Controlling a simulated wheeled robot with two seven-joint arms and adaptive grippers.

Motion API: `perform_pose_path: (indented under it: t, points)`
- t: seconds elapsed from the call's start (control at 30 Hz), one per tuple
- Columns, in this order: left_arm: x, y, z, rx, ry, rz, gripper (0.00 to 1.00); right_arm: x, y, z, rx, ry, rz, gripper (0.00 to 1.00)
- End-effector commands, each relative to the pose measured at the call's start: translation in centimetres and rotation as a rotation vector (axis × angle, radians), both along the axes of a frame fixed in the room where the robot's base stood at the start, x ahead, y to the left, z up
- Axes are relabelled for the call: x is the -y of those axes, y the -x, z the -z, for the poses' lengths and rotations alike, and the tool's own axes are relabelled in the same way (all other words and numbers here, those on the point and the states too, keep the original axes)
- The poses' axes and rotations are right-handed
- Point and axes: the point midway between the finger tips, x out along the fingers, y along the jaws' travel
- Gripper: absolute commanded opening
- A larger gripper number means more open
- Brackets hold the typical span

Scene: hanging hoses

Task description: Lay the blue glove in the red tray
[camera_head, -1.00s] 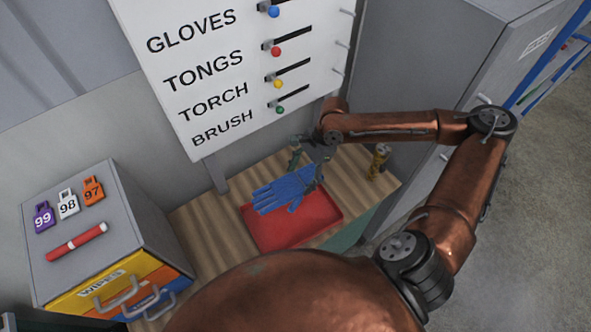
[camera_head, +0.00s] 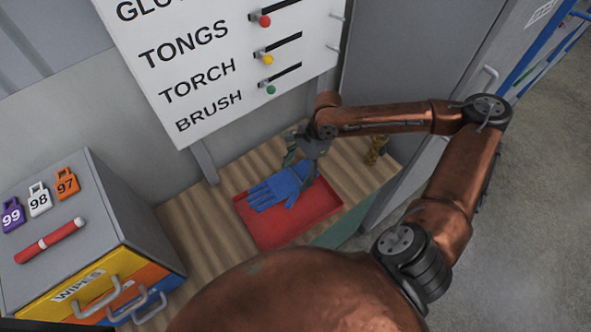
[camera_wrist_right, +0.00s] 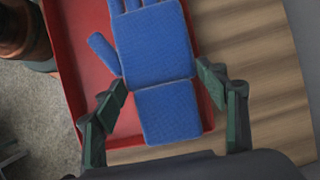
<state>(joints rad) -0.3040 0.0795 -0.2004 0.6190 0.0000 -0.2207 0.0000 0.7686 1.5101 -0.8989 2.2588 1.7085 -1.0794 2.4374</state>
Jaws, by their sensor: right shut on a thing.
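The blue glove (camera_head: 277,188) is over the red tray (camera_head: 300,219), its fingers pointing left in the head view. I cannot tell whether it touches the tray floor. My right gripper (camera_head: 304,160) is shut on the glove near its cuff. In the right wrist view, the two green fingers of the gripper (camera_wrist_right: 160,79) stand on either side of the glove (camera_wrist_right: 155,45), with the cuff between them and the tray (camera_wrist_right: 68,50) beneath. My left gripper is out of view.
The wooden bench (camera_head: 196,238) has free room left of the tray. A yellowish object (camera_head: 376,150) stands to the tray's right. A drawer cabinet (camera_head: 107,205) with padlocks and a red stick on top is at the left. A labelled white board (camera_head: 220,60) rises behind.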

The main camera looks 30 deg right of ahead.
Motion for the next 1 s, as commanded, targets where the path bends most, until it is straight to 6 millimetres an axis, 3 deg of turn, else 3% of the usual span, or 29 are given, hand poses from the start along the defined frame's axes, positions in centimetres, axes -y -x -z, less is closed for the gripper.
perform_pose_path:
  t: [0.37, 0.4, 0.7, 1.0]
  points:
    - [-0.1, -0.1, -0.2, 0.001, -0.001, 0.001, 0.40, 0.0, 0.0, 0.6, 0.001, 0.000, -0.001, 0.42]
    - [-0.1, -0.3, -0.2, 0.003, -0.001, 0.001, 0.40, 0.0, 0.0, 0.6, 0.001, 0.000, -0.001, 0.67]
    - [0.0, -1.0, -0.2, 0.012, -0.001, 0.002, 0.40, 0.0, 0.0, 0.6, 0.001, 0.000, -0.001, 0.86]
    - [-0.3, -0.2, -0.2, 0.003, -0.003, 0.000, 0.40, 0.1, 0.0, 0.5, 0.001, 0.001, 0.000, 0.86]
